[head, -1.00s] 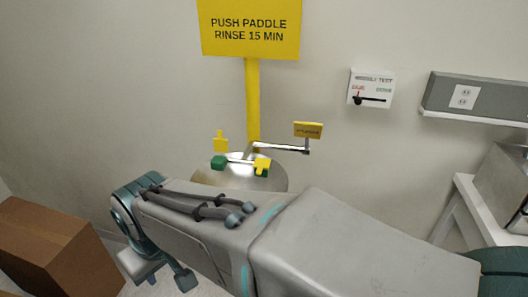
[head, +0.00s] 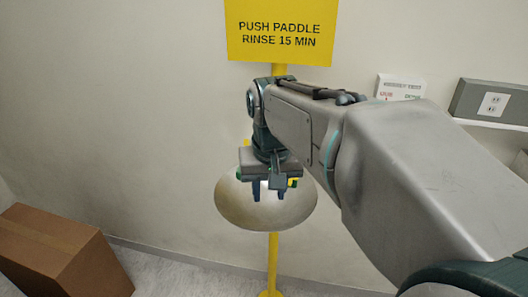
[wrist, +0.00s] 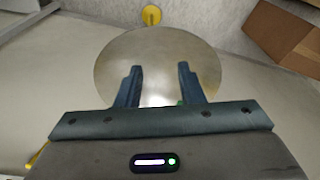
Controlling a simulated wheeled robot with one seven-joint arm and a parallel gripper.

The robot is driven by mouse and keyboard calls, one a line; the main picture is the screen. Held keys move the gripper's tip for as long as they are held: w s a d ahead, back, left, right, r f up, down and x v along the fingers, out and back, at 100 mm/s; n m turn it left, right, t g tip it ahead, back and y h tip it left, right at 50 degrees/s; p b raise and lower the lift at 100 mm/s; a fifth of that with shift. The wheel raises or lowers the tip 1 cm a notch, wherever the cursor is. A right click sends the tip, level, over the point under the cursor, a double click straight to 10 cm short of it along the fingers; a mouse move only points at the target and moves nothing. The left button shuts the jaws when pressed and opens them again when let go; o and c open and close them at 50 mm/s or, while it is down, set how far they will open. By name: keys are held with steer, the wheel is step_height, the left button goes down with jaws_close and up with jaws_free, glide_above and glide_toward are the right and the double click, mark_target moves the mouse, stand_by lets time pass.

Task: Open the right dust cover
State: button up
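The eyewash bowl (head: 235,208) is round and metallic on a yellow post (head: 273,252). My gripper (head: 271,190) points down over the bowl, its fingers apart with nothing seen between them. In the wrist view my gripper (wrist: 158,82) is also open, with the bowl (wrist: 157,45) beyond the fingertips. A small yellow piece, apparently the right dust cover (head: 292,183), shows just right of the fingers. It is mostly hidden by my gripper, so I cannot tell its pose or whether I touch it. A yellow tip (head: 246,142), apparently the raised left cover, shows behind my wrist.
A yellow sign (head: 280,30) stands above the bowl. A brown box (head: 65,255) is on the floor at left. A grey outlet unit (head: 490,100) and a white wall panel (head: 400,86) are at right. The paddle is hidden behind my arm.

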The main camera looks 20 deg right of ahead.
steer(key=w+d+r+m+g, duration=0.2)
steer(key=w+d+r+m, duration=0.2)
steer(key=w+d+r, duration=0.5)
steer(key=f, duration=0.4)
steer(key=s+f, duration=0.1)
steer(key=f, duration=0.3)
steer(key=s+f, duration=0.1)
steer(key=f, duration=0.4)
steer(key=shift+a, duration=0.35)
steer(key=shift+r+p, duration=0.1)
steer(key=shift+p, duration=0.2)
jaws_close()
